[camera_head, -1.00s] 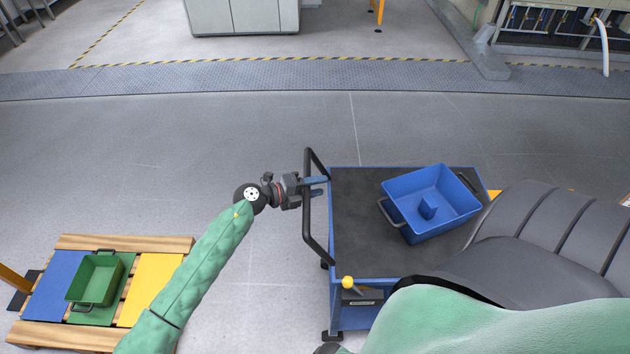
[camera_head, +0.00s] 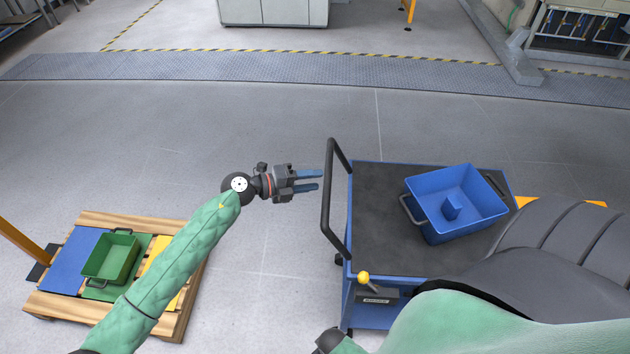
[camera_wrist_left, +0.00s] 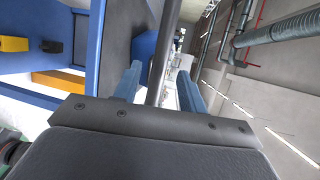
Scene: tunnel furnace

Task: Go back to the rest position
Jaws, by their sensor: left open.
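My left gripper (camera_head: 307,181) is open and empty in the head view, its two blue fingers pointing right toward the black handle (camera_head: 328,200) of the blue cart. A small gap of floor lies between the fingertips and the handle. In the left wrist view the fingers (camera_wrist_left: 160,85) are spread, with the dark handle bar (camera_wrist_left: 163,55) beyond and between them. My right gripper is not in view. My right arm covers the lower right of the head view.
The blue cart (camera_head: 375,242) has a dark top carrying a blue bin (camera_head: 468,185). A wooden pallet (camera_head: 185,222) at lower left holds a green bin (camera_head: 110,256) on coloured panels. The floor (camera_head: 240,125) ahead is clear.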

